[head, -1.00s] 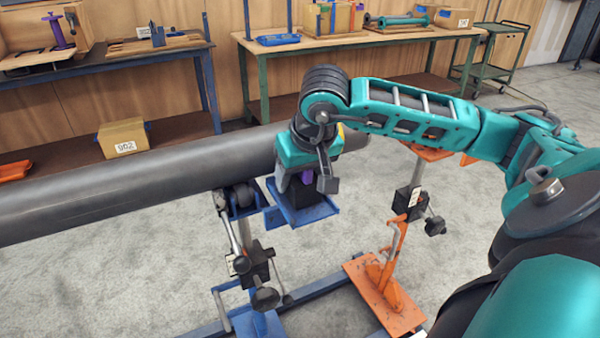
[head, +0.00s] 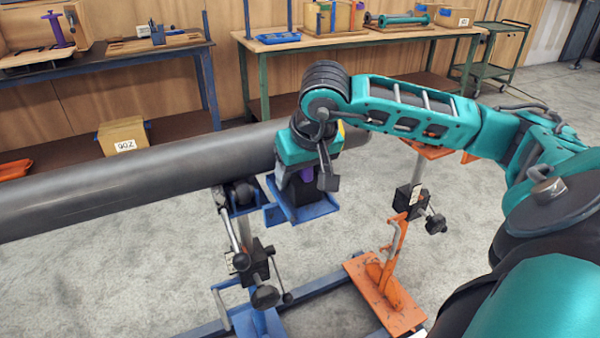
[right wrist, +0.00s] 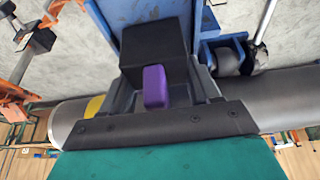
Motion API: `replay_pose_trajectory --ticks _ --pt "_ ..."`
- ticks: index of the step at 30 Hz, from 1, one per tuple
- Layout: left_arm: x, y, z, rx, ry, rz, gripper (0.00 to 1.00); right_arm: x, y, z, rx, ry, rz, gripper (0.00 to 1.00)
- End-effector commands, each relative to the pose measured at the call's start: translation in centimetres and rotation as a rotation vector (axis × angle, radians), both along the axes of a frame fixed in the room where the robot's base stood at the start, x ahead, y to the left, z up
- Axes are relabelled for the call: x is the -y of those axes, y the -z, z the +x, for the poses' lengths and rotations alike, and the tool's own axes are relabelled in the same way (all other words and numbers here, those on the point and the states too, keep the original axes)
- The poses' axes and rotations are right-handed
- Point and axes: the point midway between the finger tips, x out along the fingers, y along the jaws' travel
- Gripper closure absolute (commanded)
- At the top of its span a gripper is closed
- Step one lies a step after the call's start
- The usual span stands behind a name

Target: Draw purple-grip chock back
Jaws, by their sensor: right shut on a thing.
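The purple-grip chock is a dark block with a purple grip. In the right wrist view the chock (right wrist: 155,52) sits on a blue tray (right wrist: 115,15), and its purple grip (right wrist: 155,86) is between the fingers of my right gripper (right wrist: 158,88). In the head view my right gripper (head: 308,178) points down over the blue tray (head: 313,210), shut on the grip, which is mostly hidden. The grey pipe (head: 120,180) runs just behind the gripper. My left gripper does not show.
A blue stand (head: 255,270) with rollers supports the pipe. An orange stand (head: 385,290) is at the right. Workbenches with boxes (head: 122,135) and parts line the back wall. Grey floor is open in front.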

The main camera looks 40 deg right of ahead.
Motion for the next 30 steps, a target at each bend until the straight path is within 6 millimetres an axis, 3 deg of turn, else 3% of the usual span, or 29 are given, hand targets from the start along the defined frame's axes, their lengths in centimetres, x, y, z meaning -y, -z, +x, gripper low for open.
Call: replay_pose_trajectory --ticks 10,11,12,20,30 --pt "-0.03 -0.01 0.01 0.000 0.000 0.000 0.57 0.00 -0.06 0.01 0.001 0.000 0.000 0.76" --pt "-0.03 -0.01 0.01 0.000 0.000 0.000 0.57 0.00 -0.06 0.01 0.001 0.000 0.000 0.38" --pt "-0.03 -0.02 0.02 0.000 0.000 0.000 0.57 0.00 -0.06 0.01 0.001 0.000 0.000 0.34" --pt "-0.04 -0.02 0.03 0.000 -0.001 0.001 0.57 0.00 -0.04 0.01 0.001 0.000 0.000 0.09" --pt "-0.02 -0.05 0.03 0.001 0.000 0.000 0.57 -0.01 0.03 -0.02 -0.001 0.000 0.000 0.09"
